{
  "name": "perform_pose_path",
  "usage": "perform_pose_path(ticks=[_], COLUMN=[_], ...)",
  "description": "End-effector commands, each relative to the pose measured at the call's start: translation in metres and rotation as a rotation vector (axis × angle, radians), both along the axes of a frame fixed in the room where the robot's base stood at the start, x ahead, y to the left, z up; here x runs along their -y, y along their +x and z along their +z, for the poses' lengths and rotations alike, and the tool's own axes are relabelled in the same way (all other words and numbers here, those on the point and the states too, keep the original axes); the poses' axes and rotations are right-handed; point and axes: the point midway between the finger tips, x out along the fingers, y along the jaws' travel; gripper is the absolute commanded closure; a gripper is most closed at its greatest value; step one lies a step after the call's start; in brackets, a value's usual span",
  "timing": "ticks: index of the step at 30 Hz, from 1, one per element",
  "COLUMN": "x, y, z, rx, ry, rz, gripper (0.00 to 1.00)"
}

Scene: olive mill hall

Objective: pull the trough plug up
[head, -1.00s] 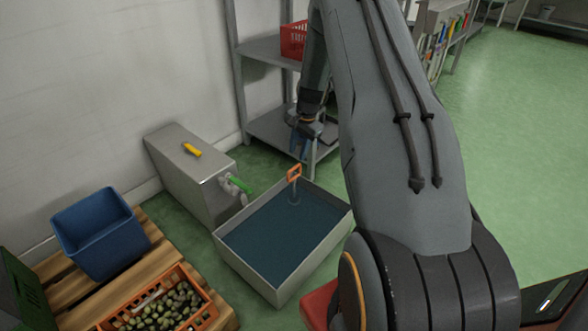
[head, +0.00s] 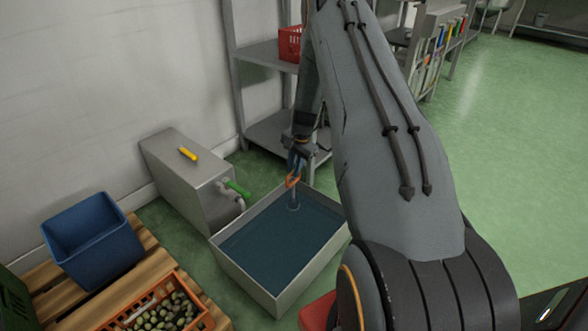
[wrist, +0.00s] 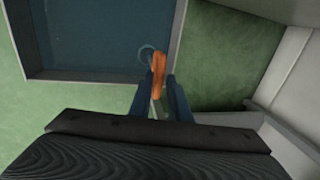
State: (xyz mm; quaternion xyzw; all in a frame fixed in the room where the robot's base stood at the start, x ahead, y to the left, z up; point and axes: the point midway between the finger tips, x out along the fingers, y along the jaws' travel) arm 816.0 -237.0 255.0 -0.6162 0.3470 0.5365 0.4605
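The trough (head: 262,293) is a pale metal basin of dark water on the floor. The plug's orange loop handle (head: 292,182) stands on a thin stem above the water near the far corner. The stem meets the water at a pale ring, seen again in the wrist view. The plug itself is hidden under water. My gripper (head: 296,162) points down at the handle. In the wrist view my gripper's blue fingers (wrist: 157,84) are apart, one on each side of the orange handle (wrist: 158,66), with a narrow gap; no firm grip shows.
A metal box (head: 190,180) with a yellow item on top and a green-handled tap stands left of the trough. A blue bin (head: 92,238) and an orange crate of olives (head: 205,322) sit on a pallet. A metal shelf (head: 262,52) stands behind.

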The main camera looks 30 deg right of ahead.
Motion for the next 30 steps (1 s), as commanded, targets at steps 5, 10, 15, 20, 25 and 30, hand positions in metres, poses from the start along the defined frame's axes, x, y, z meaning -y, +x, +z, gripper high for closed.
perform_pose_path(ticks=[5, 10, 15, 20, 25, 30], x=[0.000, 0.000, 0.000, 0.000, 0.000, 0.000], y=[0.000, 0.000, 0.000, -0.001, -0.001, 0.000], z=[0.000, 0.001, 0.012, 0.033, 0.046, 0.046], rx=[0.000, 0.000, 0.001, 0.001, 0.000, 0.000], ry=[0.000, 0.000, 0.000, 0.000, 0.000, 0.001], rz=[0.000, 0.000, 0.000, 0.000, 0.001, 0.001], gripper=[1.00, 1.00, 1.00, 1.00, 1.00, 1.00])
